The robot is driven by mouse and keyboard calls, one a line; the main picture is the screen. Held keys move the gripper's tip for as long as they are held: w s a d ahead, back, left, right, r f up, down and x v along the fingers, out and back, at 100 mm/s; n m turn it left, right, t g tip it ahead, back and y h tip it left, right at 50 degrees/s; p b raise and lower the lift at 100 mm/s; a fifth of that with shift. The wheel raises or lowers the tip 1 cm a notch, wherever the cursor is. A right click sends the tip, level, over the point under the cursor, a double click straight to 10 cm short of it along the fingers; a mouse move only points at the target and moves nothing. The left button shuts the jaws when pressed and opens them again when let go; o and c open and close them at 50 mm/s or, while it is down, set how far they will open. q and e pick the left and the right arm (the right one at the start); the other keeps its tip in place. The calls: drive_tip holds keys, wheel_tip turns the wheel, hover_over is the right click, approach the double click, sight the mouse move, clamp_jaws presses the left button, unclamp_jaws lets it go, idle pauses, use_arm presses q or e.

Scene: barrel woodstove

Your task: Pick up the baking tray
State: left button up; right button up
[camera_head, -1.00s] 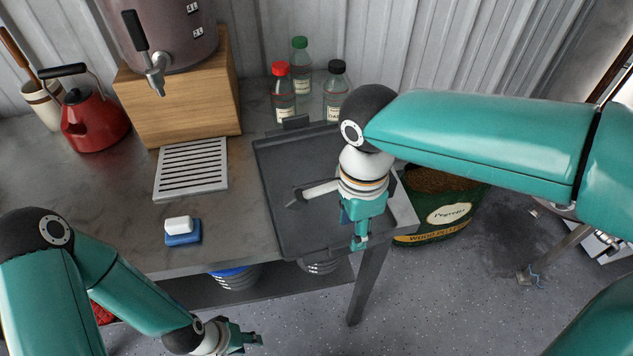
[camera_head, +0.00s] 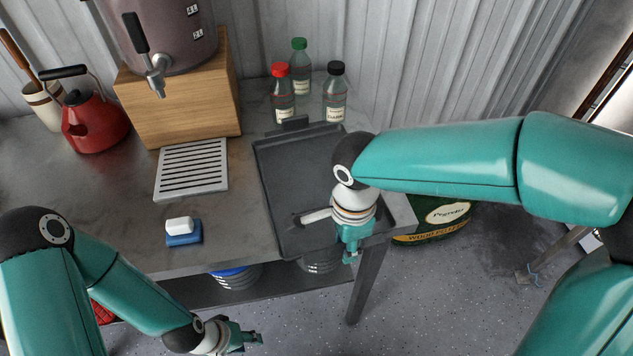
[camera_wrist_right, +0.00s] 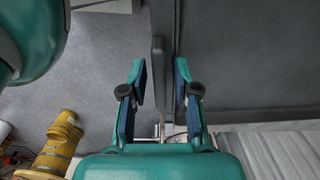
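The baking tray (camera_head: 290,170) is a dark grey, shallow rectangle lying on the right end of the table. A raised handle (camera_head: 295,122) shows at its far edge. My right gripper (camera_head: 352,254) points down at the tray's near right side, and its wrist covers part of that edge. In the right wrist view the tray (camera_wrist_right: 250,60) fills the right side. There my right gripper (camera_wrist_right: 159,80) is open, with a narrow dark bar between its fingers and gaps on both sides; I cannot tell whether it is tray handle or rim. My left gripper (camera_head: 250,338) is low, away from the tray.

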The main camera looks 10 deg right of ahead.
clamp_jaws()
drive_tip(key=shift+r, duration=0.2)
